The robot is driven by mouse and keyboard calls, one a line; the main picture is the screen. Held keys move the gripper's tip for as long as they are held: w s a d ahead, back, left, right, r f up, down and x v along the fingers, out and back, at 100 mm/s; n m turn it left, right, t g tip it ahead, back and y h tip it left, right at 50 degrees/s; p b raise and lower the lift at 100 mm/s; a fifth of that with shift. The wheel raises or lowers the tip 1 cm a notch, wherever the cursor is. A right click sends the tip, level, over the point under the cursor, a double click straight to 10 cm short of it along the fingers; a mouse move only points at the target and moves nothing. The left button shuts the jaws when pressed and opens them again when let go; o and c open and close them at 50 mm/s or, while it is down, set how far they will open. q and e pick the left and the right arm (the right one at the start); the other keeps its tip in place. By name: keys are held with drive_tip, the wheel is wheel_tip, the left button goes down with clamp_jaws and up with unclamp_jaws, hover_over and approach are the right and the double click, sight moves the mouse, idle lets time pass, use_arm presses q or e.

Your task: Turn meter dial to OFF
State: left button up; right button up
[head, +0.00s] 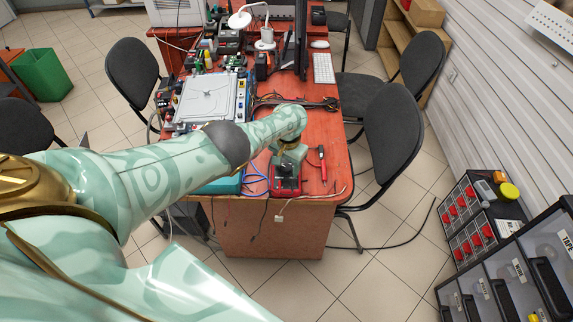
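A red meter (287,192) lies near the front edge of the red-brown desk. Its dark middle shows in part, but the dial and its setting are too small and too covered to read. My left arm reaches in from the left across the desk. My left gripper (288,163) points down at the meter's far end, over it or touching it; I cannot tell which. Its fingertips are small and partly hidden, so its opening is unclear. My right gripper is out of view.
A red-handled tool (322,161) lies just right of the meter. Blue cable (255,180) and thin leads lie to its left and over the front edge. A white board (205,98), a monitor and a keyboard (323,68) stand farther back. Dark chairs (393,140) flank the desk.

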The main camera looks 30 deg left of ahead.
use_arm(q)
wheel_tip(320, 180, up, 16)
drive_tip(key=p, duration=1.3)
drive_tip(key=shift+d+r, duration=0.15)
drive_tip(key=shift+d, duration=0.2)
drive_tip(key=b, duration=0.3)
approach(288, 169)
drive_tip(key=shift+m, duration=0.3)
drive_tip(key=s+f, duration=0.6)
drive_tip(key=f, duration=0.1)
drive_tip(key=s+d+f, duration=0.1)
drive_tip(key=s+f, duration=0.2)
drive_tip(key=s, duration=0.1)
drive_tip(key=shift+s+f, duration=0.1)
drive_tip(key=shift+f, duration=0.1)
drive_tip(key=s+d+f+m+b, duration=0.1)
drive_tip(key=s+d+f+b, duration=0.15)
drive_tip(key=s+f, duration=1)
drive_tip(key=s+d+f+m+b, duration=0.1)
drive_tip(key=s+f+b, duration=0.3)
drive_tip(key=s+f, duration=0.85)
drive_tip(key=s+d+m+t+b, duration=0.1)
drive_tip(key=s+d+b, duration=0.1)
drive_tip(key=s, duration=1.5)
drive_tip(key=shift+s+d+r+h, duration=0.2)
drive_tip(key=shift+s+d+h, duration=0.05)
drive_tip(key=shift+h, duration=0.05)
